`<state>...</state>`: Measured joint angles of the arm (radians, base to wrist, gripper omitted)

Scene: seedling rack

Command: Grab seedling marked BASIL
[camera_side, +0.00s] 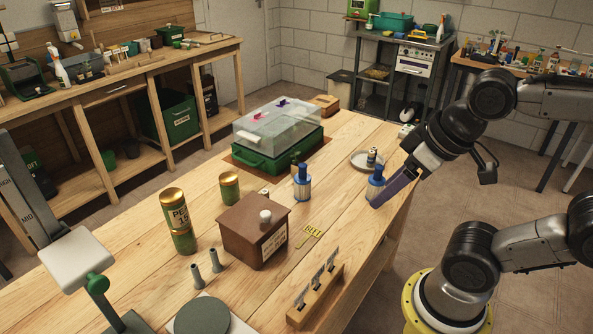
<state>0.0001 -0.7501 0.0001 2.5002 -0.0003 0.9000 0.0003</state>
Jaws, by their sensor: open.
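I cannot make out a seedling marked BASIL or that word anywhere. A green tray (272,165) stands at the back of the wooden table under a clear lid (278,124) with small pink and purple pieces on top. What is inside the tray is too unclear to tell. A small yellow tag (313,231) with dark letters, not clearly readable, lies on the table. My gripper (390,193) is open, pointing down-left near the table's right edge. It is right beside a blue-topped container (375,182); whether they touch I cannot tell. It is well to the right of the tray.
A brown lidded box (249,234) stands mid-table, with a second blue-topped container (302,184) behind. A tall green-gold tin (175,212) and a short tin (229,187) are left. A wooden hook rack (316,294) is at front right.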

